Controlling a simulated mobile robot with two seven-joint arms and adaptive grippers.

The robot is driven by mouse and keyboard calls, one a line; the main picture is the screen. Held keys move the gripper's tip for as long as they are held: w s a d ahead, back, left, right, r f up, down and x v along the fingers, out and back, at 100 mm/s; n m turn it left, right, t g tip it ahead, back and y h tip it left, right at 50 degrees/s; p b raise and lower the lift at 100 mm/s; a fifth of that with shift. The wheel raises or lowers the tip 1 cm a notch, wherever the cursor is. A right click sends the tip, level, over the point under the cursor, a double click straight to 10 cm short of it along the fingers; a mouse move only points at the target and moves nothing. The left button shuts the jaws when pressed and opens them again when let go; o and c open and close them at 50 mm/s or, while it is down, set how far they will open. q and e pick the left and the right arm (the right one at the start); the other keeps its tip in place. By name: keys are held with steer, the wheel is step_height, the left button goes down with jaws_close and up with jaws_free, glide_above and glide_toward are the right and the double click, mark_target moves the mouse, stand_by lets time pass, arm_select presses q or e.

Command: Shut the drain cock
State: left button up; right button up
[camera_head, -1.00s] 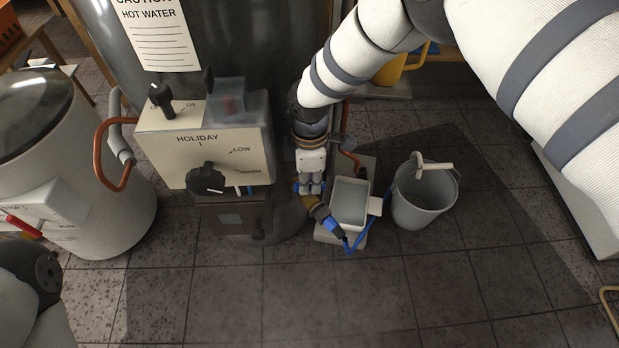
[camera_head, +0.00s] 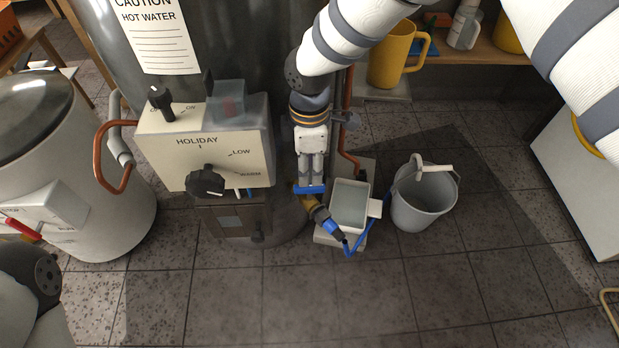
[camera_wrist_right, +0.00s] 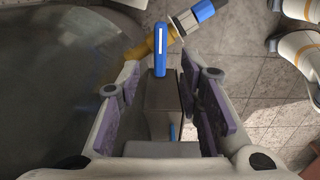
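The brass drain cock (camera_head: 309,203) sits low on the dark cylinder, with a black-and-blue hose fitting (camera_head: 336,229) on its outer end. Its blue lever (camera_head: 311,189) shows just below the fingertips of my right gripper (camera_head: 311,181), which points down. In the right wrist view, the blue lever (camera_wrist_right: 160,48) lies at a slant to the brass body (camera_wrist_right: 153,47). The right gripper (camera_wrist_right: 158,75) is open there, its purple-padded fingers apart. The lever lies ahead of and between the tips; contact cannot be told. My left gripper is out of view.
A control box (camera_head: 205,150) with dials stands left of my right gripper. A water-filled basin (camera_head: 350,204) and a grey bucket (camera_head: 423,208) stand to the right, with a blue hose (camera_head: 367,236) by the basin. A copper pipe (camera_head: 347,120) runs close beside my gripper. The front floor is clear.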

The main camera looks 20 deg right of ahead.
mark_target(310, 186)
step_height(310, 186, up, 6)
stand_by(0.5)
